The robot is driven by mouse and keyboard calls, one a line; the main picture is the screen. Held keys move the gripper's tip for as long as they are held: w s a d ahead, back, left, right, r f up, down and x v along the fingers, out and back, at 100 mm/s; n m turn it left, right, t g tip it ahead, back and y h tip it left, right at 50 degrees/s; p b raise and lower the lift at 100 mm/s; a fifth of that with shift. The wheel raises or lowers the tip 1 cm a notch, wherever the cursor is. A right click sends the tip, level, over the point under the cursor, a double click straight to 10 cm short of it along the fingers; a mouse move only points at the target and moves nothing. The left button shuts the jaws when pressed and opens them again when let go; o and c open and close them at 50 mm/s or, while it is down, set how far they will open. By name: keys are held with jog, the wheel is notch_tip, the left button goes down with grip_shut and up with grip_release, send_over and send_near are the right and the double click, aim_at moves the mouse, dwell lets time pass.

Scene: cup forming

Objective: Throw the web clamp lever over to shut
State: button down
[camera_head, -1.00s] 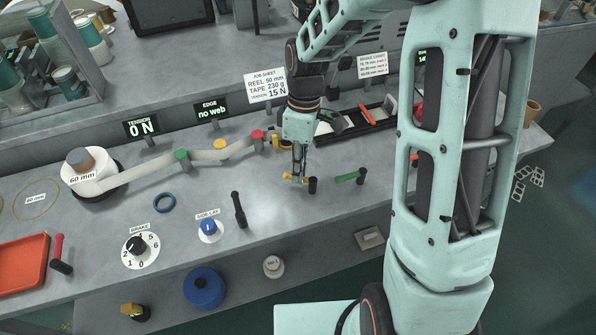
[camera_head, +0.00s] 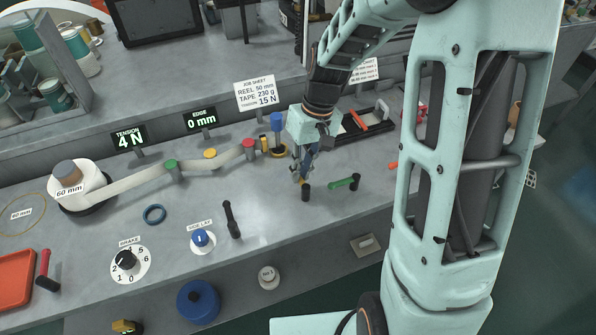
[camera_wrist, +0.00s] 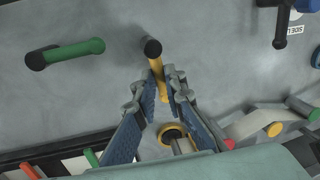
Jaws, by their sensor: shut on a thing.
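A yellow lever (camera_wrist: 157,72) with a round black end (camera_wrist: 152,48) lies between my fingertips in the wrist view. My gripper (camera_wrist: 160,88) is shut on it, with a finger on each side. In the head view my gripper (camera_head: 299,177) reaches down to the bench, and its fingers hide most of the lever. A black post (camera_head: 305,192) stands just in front of the fingertips. No label shows on the lever, so I cannot tell for sure that it is the web clamp's. The tension display (camera_head: 129,138) reads 4 N and the edge display (camera_head: 200,118) 0 mm.
A pale web (camera_head: 130,180) runs from the 60 mm reel (camera_head: 70,172) past coloured posts. A blue-topped post (camera_head: 277,122) stands behind my gripper.

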jog(key=shift+d+m, duration=0.2)
jog(key=shift+m, duration=0.3)
jog(key=shift+w+r, duration=0.1)
jog(key=c, duration=2)
grip_release()
jog(key=r, duration=0.4)
jog(key=d+r, duration=0.1)
jog(key=r, duration=0.2)
jog(key=d+r, duration=0.1)
jog(key=r, duration=0.3)
jog(key=shift+w+d+r, duration=0.2)
jog(key=shift+w+r, duration=0.05)
jog(key=shift+r, duration=0.1)
